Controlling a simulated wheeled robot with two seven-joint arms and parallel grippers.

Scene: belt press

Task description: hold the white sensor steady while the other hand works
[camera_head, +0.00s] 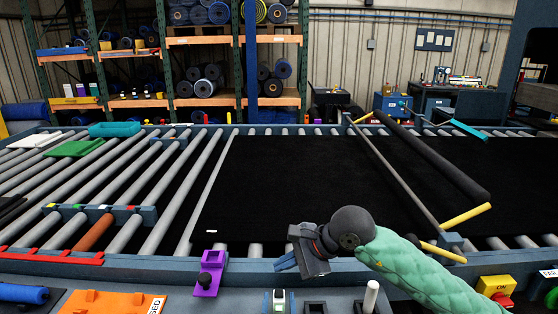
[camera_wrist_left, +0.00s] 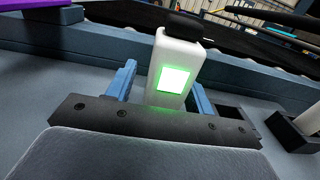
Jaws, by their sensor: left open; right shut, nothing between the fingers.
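The white sensor (camera_wrist_left: 172,100) stands upright in the left wrist view, with a black top and a square screen glowing green. It also shows at the bottom edge of the head view (camera_head: 279,303). My left gripper (camera_wrist_left: 163,82) is open, with one blue finger on each side of the sensor. A gap shows at the left finger; contact at the right finger is hard to tell. The sensor's base is hidden behind the gripper body. My right gripper (camera_head: 286,261) is shut and empty over the near frame edge, right of the purple block (camera_head: 209,272).
A black belt (camera_head: 300,185) lies over the rollers, with a long bar (camera_head: 395,175) across it. A white rod (camera_head: 371,296) stands upright right of the sensor. An orange plate (camera_head: 110,304) lies at front left, and a yellow-red switch (camera_head: 497,289) sits at front right.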

